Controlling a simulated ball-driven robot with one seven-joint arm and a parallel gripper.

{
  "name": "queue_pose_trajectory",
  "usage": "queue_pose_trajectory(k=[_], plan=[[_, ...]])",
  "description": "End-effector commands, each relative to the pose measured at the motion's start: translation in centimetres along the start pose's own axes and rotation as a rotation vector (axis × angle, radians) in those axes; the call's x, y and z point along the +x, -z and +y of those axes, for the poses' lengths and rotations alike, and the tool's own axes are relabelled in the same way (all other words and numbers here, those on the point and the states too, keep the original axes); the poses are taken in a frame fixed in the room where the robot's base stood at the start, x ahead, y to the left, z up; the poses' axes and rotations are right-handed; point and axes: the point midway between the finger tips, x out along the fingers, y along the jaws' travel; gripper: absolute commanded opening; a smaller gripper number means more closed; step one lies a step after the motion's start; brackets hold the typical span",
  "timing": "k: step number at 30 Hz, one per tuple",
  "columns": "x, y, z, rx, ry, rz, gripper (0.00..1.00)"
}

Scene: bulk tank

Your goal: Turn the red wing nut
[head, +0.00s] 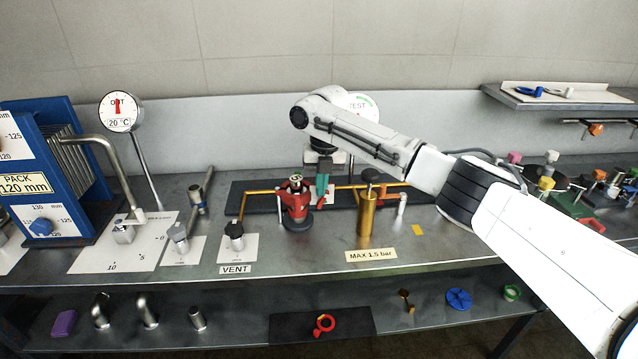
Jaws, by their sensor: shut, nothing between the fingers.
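A red fitting (295,203) with a pale green and white top stands upright on a dark round foot on the bench, left of centre. It has red side lugs; I cannot make out for certain which red part is the wing nut. My gripper (322,194) points down just right of the fitting, its teal fingers shut and empty. A small red part shows beside and partly behind the fingertips. I cannot tell whether the fingers touch it. My arm reaches in from the right and hides part of the area behind.
A brass cylinder (367,213) with a dark knob stands right of my gripper. Brass pipe runs along a dark strip behind. A vent valve (235,234) stands to the left. A red ring-shaped part (324,324) lies on the lower shelf. The front bench strip is mostly clear.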

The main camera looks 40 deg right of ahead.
Motion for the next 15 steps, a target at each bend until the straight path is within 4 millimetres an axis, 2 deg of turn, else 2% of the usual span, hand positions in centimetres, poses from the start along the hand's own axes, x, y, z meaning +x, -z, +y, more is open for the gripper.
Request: queue_pose_trajectory(k=[8,15], plan=[[0.2,0.1,-1.2,0.004,-0.212,0.003,0.0],[0.2,0.0,-1.8,0.0,-0.211,0.001,0.0]])
